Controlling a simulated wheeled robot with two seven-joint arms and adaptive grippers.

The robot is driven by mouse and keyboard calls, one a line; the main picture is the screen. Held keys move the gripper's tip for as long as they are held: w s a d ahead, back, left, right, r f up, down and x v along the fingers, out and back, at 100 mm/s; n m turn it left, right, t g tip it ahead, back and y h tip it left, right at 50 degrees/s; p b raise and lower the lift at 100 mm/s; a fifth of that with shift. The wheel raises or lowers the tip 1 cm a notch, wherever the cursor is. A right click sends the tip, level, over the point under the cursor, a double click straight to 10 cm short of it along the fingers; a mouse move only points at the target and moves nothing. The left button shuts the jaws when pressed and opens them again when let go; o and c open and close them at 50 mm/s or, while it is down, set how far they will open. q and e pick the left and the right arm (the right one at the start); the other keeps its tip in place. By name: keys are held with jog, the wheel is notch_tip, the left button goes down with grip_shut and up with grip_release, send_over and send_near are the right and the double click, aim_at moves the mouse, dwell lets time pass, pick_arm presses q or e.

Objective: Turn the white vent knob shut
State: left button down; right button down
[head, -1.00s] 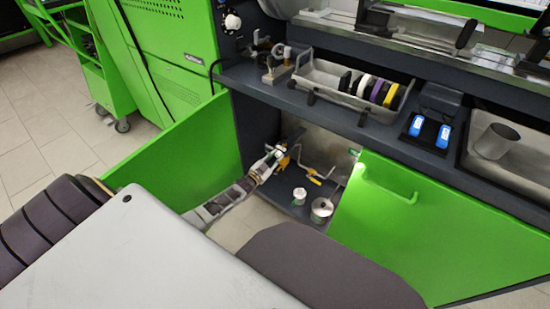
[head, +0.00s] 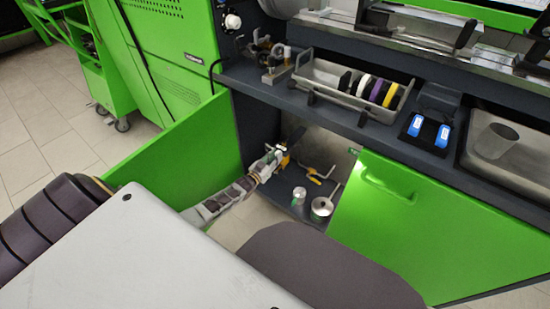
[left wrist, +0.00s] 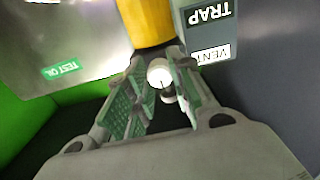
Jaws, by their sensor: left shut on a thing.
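The white vent knob (left wrist: 160,72) shows in the left wrist view, below the yellow cylinder and beside a label plate (left wrist: 211,35) reading TRAP and VENT. My left gripper (left wrist: 156,64) has its green-padded fingers on either side of the knob and is shut on it. In the head view my left gripper (head: 274,153) reaches into the open cabinet from the left, at the yellow part (head: 283,161). The knob is too hidden there to make out. How far the knob is turned cannot be told. My right gripper is not in view.
Green cabinet doors stand open on the left (head: 180,150) and right (head: 420,230). A yellow-handled valve (head: 316,180), a small white-topped can (head: 299,194) and a metal cup (head: 321,208) are right of the gripper. The worktop (head: 335,117) overhangs the cabinet.

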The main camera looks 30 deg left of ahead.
pick_arm(q)
jog(key=shift+f, duration=0.1)
jog(key=c, duration=1.2)
grip_release()
jog(key=shift+s, duration=0.15)
jog(key=s+a, duration=0.1)
jog(key=s, duration=1)
jog(key=shift+s, duration=0.35)
